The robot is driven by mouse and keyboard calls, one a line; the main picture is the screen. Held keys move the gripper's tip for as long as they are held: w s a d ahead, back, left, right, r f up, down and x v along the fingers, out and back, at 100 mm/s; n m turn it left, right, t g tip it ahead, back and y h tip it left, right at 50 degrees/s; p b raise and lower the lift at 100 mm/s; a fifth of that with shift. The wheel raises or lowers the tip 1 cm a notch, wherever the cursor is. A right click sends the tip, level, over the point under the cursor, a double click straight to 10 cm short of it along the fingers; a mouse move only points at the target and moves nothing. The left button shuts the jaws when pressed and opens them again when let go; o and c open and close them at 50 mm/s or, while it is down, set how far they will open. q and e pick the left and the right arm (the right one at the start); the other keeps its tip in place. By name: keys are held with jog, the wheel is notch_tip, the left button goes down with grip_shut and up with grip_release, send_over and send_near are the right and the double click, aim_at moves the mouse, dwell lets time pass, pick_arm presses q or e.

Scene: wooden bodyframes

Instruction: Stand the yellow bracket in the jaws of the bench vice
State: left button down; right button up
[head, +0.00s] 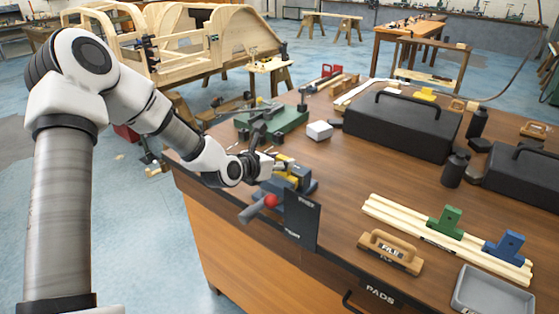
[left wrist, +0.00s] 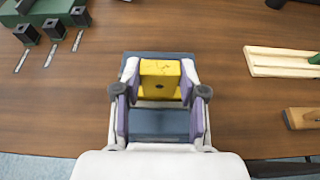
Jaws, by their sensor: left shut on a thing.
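The yellow bracket (left wrist: 160,73) is between the two fingers of my left gripper (left wrist: 160,92) in the left wrist view. The gripper is shut on it from both sides. The bench vice (left wrist: 160,123) is blue-grey and lies directly below the bracket, with parts showing in front of and behind it. In the head view, the left gripper (head: 278,167) and the yellow bracket (head: 289,175) are at the vice (head: 307,189), near the table's left edge. I cannot tell whether the bracket touches the vice floor. My right gripper is not in view.
A red ball (head: 271,200) and a dark panel (head: 302,218) are at the table edge. A green block fixture (head: 284,125) and a white box (head: 319,131) stand behind the vice. A black toolbox (head: 400,124) stands farther back.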

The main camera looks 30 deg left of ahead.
pick_arm(q)
jog(key=shift+f, duration=0.15)
jog(key=c, duration=0.7)
grip_release()
jog(key=shift+o, duration=0.2)
jog(key=shift+r, duration=0.2)
jog(key=shift+s+r, duration=0.15)
jog(key=p+v, duration=0.5)
jog(key=v, duration=0.6)
jog(key=shift+s+p, duration=0.3)
jog(key=shift+s, duration=0.05)
